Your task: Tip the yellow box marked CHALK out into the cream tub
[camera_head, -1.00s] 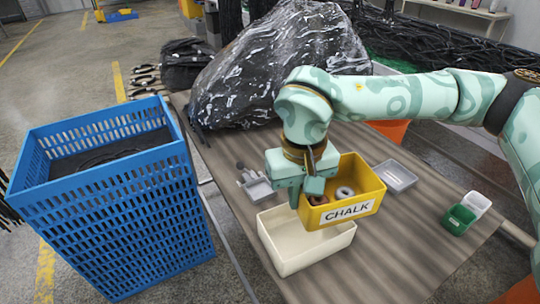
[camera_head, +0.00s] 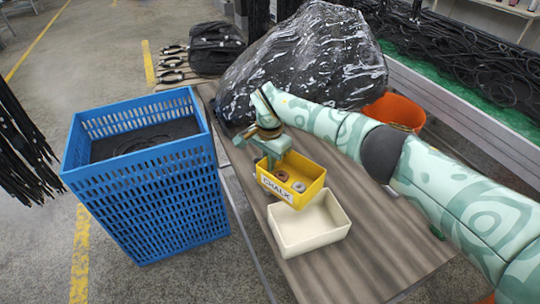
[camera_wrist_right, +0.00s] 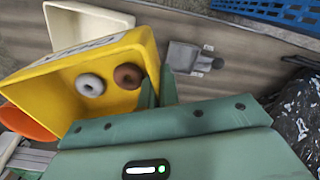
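The yellow box marked CHALK (camera_head: 314,171) is held above the table, at the far side of the cream tub (camera_head: 341,214), and overlaps its far rim in the head view. My right gripper (camera_head: 272,158) is shut on the box's wall; its fingers (camera_wrist_right: 160,88) show at that wall in the wrist view. A grey ring (camera_wrist_right: 90,85) and a brown ring (camera_wrist_right: 128,76) are inside the box (camera_wrist_right: 52,88). The box looks slightly tilted in the head view. The visible inside of the tub is empty; it also shows in the wrist view (camera_wrist_right: 85,22). My left gripper is out of view.
A blue slatted crate (camera_head: 150,195) stands left of the table (camera_head: 375,265).

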